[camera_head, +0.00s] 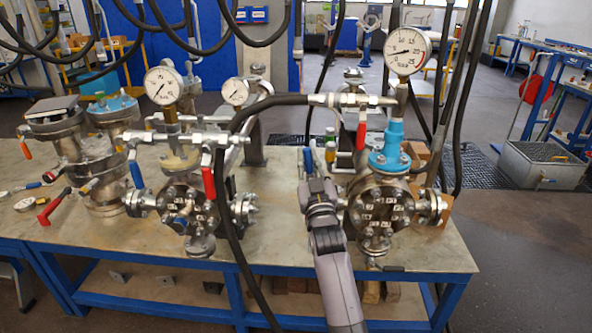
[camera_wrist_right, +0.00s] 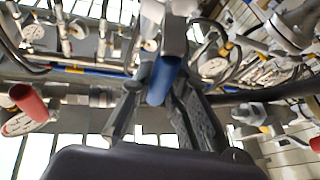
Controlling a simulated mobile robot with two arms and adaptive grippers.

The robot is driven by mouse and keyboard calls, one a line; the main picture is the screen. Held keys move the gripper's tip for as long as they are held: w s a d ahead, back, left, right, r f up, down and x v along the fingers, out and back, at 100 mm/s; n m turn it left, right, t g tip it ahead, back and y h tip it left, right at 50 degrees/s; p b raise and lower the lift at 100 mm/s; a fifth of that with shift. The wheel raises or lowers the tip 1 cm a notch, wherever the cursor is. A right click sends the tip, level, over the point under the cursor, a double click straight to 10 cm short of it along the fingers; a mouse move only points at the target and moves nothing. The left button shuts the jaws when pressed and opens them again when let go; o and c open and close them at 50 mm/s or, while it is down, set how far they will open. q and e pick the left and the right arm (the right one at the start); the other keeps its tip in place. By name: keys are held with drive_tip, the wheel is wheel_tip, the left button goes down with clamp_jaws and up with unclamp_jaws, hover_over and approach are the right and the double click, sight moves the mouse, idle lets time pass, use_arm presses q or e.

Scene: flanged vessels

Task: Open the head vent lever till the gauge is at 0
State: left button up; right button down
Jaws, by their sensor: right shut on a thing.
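The right-hand flanged vessel (camera_head: 380,208) stands on the bench with a blue collar and a round gauge (camera_head: 407,50) on top. The gauge's needle points left; I cannot read the exact value. A blue lever (camera_head: 308,161) hangs from the fittings left of this vessel. My right gripper (camera_head: 314,182) reaches up to it from below. In the right wrist view the blue lever (camera_wrist_right: 163,82) is between the two fingers, and the gripper is shut on it. A red lever (camera_head: 361,135) hangs on the same pipework, to the right and apart from the gripper. My left gripper is not in view.
A second vessel (camera_head: 184,200) with its own gauges and levers stands to the left. A black hose (camera_head: 230,150) arches across between the vessels. Thick cables hang in front. An opened vessel (camera_head: 95,165) and tools lie at the bench's left end.

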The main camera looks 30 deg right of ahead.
drive_tip(key=shift+s+d+f+m+h+b, duration=0.1)
drive_tip(key=shift+s+d+m+h+b, duration=0.15)
drive_tip(key=shift+m, duration=0.35)
drive_tip(key=shift+s+d+m+h+b, duration=0.15)
drive_tip(key=shift+m+h, duration=0.2)
drive_tip(key=shift+m, duration=0.25)
drive_tip(key=shift+w, duration=0.1)
drive_tip(key=c, duration=1.5)
unclamp_jaws()
drive_tip(key=shift+v, duration=3.7)
